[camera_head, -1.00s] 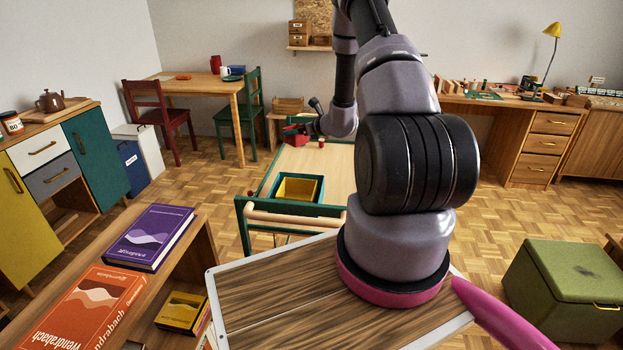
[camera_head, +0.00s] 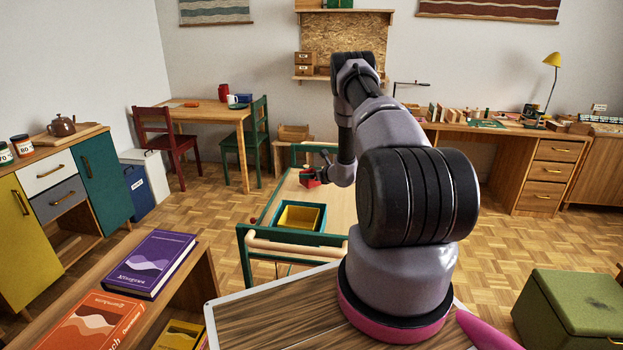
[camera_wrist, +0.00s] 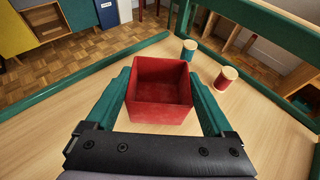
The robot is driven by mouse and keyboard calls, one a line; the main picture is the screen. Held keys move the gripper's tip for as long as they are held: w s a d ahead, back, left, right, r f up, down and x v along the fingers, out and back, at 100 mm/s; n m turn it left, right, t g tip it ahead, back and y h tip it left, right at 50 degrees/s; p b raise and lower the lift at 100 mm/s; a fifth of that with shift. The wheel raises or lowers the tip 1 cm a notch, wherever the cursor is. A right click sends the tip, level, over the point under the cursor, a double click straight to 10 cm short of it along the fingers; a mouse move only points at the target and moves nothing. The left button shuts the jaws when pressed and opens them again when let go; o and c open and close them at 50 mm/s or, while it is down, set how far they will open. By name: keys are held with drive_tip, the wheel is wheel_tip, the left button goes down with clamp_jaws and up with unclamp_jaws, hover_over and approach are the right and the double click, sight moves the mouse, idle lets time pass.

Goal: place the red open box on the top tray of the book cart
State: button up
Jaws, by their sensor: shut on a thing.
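The red open box (camera_wrist: 160,92) is held upright between the teal fingers of my gripper (camera_wrist: 163,100), which is shut on it. The box is empty. It is small and partly covered by my gripper (camera_head: 318,175) in the head view, where the red box (camera_head: 309,180) shows over the book cart. The cart's top tray (camera_head: 338,198) has a light wood floor and a teal rim; its floor also shows in the wrist view (camera_wrist: 270,135). I cannot tell whether the box bottom touches the tray.
A teal cylinder (camera_wrist: 189,50) and a red cylinder (camera_wrist: 226,78) stand on the tray beside the box. Bare tray lies to the right. A bookshelf (camera_head: 205,265) stands at the near left.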

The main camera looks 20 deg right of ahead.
drive_tip(key=shift+f, duration=0.6)
drive_tip(key=shift+f, duration=0.1)
drive_tip(key=o, duration=1.1)
